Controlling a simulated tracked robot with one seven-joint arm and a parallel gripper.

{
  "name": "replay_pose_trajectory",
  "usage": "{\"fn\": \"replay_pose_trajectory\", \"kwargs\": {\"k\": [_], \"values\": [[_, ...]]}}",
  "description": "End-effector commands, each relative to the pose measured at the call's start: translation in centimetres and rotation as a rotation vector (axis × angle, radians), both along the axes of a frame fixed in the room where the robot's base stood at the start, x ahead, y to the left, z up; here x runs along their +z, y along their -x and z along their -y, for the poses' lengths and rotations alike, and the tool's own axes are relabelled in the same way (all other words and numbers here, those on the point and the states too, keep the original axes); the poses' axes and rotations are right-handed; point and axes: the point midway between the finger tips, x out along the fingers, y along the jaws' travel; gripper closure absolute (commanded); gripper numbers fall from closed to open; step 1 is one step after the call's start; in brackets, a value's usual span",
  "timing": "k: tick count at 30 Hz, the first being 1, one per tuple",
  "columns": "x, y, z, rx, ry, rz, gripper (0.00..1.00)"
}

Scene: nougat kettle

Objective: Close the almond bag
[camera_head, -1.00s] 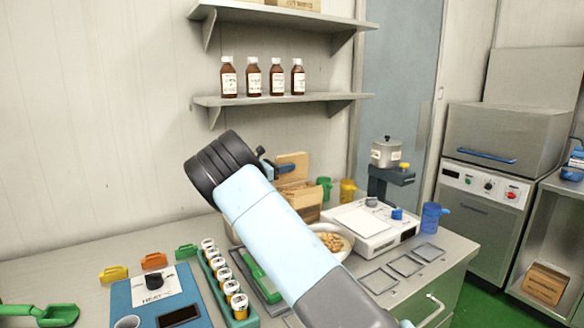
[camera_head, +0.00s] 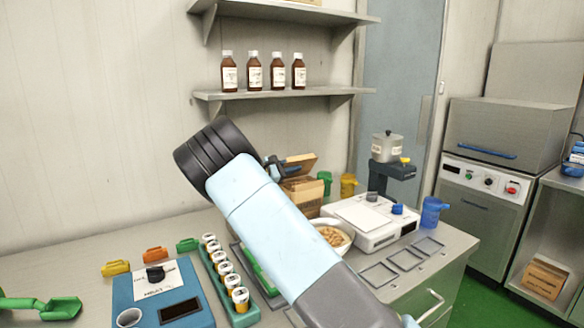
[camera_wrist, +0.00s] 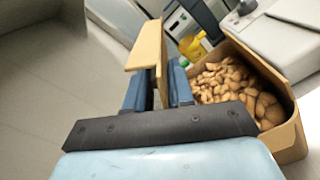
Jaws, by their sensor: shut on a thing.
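The almond bag (camera_head: 301,190) is a brown box-shaped bag on the counter, partly hidden behind my arm in the head view. In the wrist view the bag (camera_wrist: 290,140) is open at the top and full of almonds (camera_wrist: 235,90). Its tan flap (camera_wrist: 148,48) stands up at the left side of the opening. My gripper (camera_wrist: 158,92) is shut on this flap, with one blue finger on each side. In the head view my gripper (camera_head: 277,168) is at the flap (camera_head: 299,163), which leans over the bag; the fingertips are small there.
Green (camera_head: 325,182) and yellow (camera_head: 348,186) cups are behind. A rack of jars (camera_head: 230,280) and a blue heater (camera_head: 163,295) are at front left. Shelves hang above.

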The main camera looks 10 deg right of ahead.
Motion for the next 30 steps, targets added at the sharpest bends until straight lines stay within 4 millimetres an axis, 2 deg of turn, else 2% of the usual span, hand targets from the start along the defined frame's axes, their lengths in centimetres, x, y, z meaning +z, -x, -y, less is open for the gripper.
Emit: {"fn": "replay_pose_trajectory", "kwargs": {"k": [11, 12, 18, 26, 30], "values": [[0.0, 0.0, 0.2, -0.003, 0.0, 0.001, 1.0], [0.0, 0.0, 0.2, -0.003, 0.0, 0.001, 0.74], [0.0, 0.0, 0.1, -0.001, 0.0, 0.001, 0.56], [0.0, 0.0, -0.1, -0.001, 0.0, 0.002, 0.56], [0.0, 0.4, -1.1, 0.0, -0.001, 0.002, 0.56]]}}
